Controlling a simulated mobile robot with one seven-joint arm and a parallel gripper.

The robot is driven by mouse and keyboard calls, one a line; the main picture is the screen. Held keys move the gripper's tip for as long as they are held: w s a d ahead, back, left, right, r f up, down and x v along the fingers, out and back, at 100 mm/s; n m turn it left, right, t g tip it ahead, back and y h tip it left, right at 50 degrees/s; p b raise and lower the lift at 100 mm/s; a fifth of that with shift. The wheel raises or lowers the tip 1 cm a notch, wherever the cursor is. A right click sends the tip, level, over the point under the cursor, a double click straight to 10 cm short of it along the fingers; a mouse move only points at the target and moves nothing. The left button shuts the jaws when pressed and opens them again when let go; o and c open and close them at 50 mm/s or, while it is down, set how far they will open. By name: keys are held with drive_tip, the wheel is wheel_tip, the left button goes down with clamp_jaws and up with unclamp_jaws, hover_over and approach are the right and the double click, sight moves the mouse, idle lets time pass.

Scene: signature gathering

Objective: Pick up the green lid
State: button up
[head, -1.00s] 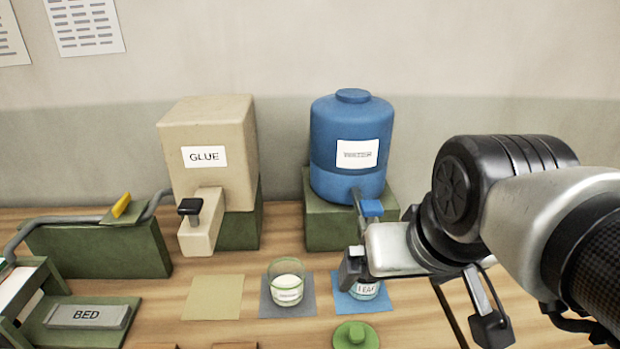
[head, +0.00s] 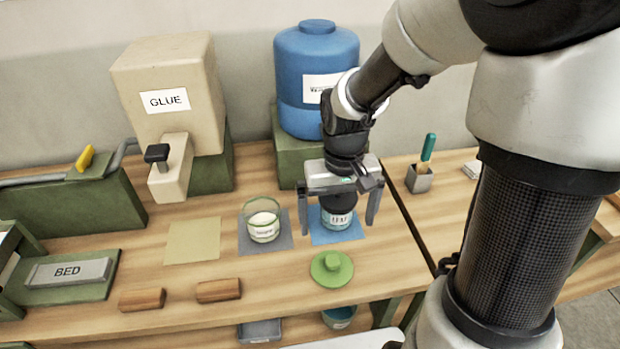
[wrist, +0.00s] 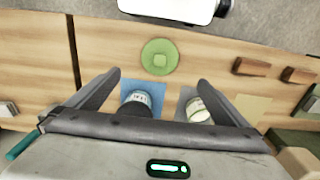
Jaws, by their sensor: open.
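The green lid (head: 332,269) lies flat on the wooden table near its front edge, with its round knob up. It also shows in the wrist view (wrist: 160,57), beyond my fingertips. My gripper (head: 338,230) is open and empty, pointing down. In the head view its fingers appear above and behind the lid, on either side of a jar (head: 338,217) labelled LEAF on a blue mat. I cannot tell how high the fingertips are above the table. Nothing touches the lid.
A glass jar (head: 262,220) with white contents stands on a grey mat left of the LEAF jar. Two wooden blocks (head: 218,290) (head: 142,299) lie along the front. A blue water tank (head: 314,80) and a glue dispenser (head: 172,90) stand behind. Table is clear around the lid.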

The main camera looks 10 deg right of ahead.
drive_tip(key=b, duration=0.2)
approach(333, 260)
drive_tip(key=f, duration=0.5)
drive_tip(key=shift+s, duration=0.35)
drive_tip(key=shift+w+f, duration=0.2)
drive_tip(key=shift+f, duration=1.2)
drive_tip(key=shift+w+f, duration=0.15)
drive_tip(key=shift+f, duration=1.2)
